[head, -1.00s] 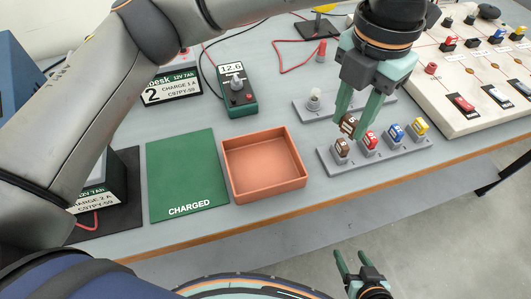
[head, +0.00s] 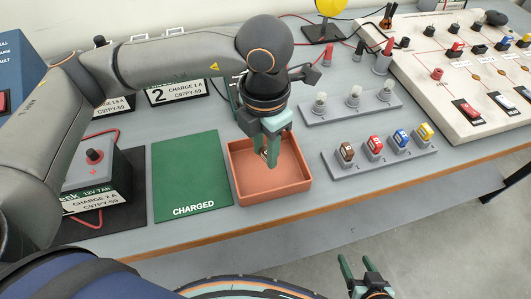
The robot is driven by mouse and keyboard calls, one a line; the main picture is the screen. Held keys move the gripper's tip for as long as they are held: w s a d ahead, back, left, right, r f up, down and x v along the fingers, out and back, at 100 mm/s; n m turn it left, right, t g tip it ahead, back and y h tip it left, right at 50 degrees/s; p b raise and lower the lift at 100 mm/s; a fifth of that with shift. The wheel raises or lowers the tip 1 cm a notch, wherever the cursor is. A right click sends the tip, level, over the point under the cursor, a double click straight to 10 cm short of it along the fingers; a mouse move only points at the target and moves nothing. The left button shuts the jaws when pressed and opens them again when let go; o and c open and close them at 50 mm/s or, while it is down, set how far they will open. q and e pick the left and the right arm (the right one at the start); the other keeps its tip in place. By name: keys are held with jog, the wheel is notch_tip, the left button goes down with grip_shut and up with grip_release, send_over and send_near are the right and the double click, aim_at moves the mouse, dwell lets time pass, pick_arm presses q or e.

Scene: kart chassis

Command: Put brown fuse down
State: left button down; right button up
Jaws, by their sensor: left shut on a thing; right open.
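My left gripper (head: 268,157) is over the orange-brown tray (head: 285,194), pointing down with its fingertips at or inside the tray opening. It is shut on a small brown fuse (head: 266,154), mostly hidden between the fingers. I cannot tell whether the fuse touches the tray floor. Another brown fuse (head: 346,151) stands in the grey fuse rack (head: 385,169) to the right, beside a red fuse (head: 375,143), a blue fuse (head: 400,138) and a yellow fuse (head: 425,132). My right gripper (head: 356,261) is open and empty at the bottom, in front of the table edge.
A green mat marked CHARGED (head: 190,175) lies left of the tray. A grey holder with pale bulbs (head: 350,109) stands behind the fuse rack. A white switch panel (head: 450,55) is at the back right. A battery (head: 95,175) stands at the left.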

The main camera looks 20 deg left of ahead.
pick_arm(q)
jog(key=shift+f, duration=1.1)
jog(key=shift+f+b, duration=0.25)
jog(key=shift+b, duration=0.05)
jog(key=c, duration=0.5)
grip_release()
jog(key=shift+r, duration=0.15)
jog(key=shift+c, duration=0.2)
notch_tip(320, 180, up, 12)
jog(key=p, duration=0.1)
jog(key=shift+r, duration=0.15)
